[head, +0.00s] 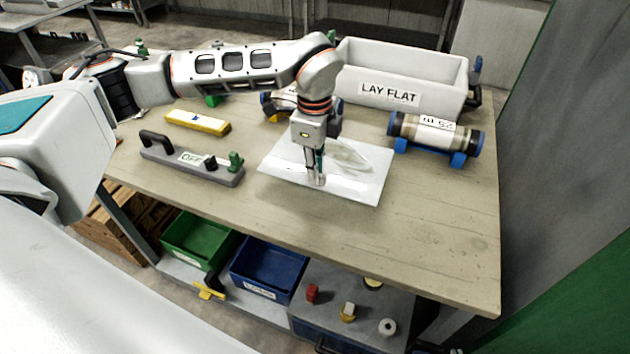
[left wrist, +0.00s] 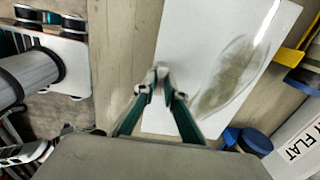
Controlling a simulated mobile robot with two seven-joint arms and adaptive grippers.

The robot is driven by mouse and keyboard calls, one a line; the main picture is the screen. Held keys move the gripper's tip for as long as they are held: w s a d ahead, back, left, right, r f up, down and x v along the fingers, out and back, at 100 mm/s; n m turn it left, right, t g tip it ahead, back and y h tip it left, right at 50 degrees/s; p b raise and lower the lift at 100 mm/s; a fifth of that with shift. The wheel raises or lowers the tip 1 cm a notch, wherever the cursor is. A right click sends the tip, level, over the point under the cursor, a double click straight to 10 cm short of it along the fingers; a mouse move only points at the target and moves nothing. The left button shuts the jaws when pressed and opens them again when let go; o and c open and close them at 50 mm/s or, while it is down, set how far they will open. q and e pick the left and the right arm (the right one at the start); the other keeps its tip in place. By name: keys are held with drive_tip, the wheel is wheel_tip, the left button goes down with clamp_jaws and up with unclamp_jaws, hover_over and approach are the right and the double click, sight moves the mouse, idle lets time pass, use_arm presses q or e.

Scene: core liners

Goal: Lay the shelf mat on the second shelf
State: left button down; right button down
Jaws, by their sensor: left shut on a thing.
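A flat white sheet (head: 365,187) with a grey, see-through-looking oval patch on it is at the middle of the bench; I take it for the shelf mat. It also shows in the left wrist view (left wrist: 207,50). My left gripper (head: 316,181) points down over the sheet and is shut on it; its fingertips (left wrist: 165,88) are by the sheet's edge in the left wrist view. I cannot tell whether the sheet is raised off the bench. A lower shelf shows under the bench; I cannot tell which shelf is the second. My right gripper is not in view.
On the bench (head: 440,240) are a white LAY FLAT bin (head: 350,85), a core tube (head: 432,132) on blue supports, a yellow block (head: 197,122) and a grey OFF bar (head: 185,160). Green (head: 195,238) and blue (head: 265,270) bins sit below. The bench's front right is clear.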

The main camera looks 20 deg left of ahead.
use_arm(q)
drive_tip(key=shift+f, duration=2.15)
drive_tip(key=c, duration=2.5)
unclamp_jaws()
drive_tip(key=shift+f, duration=0.15)
drive_tip(key=o, duration=0.4)
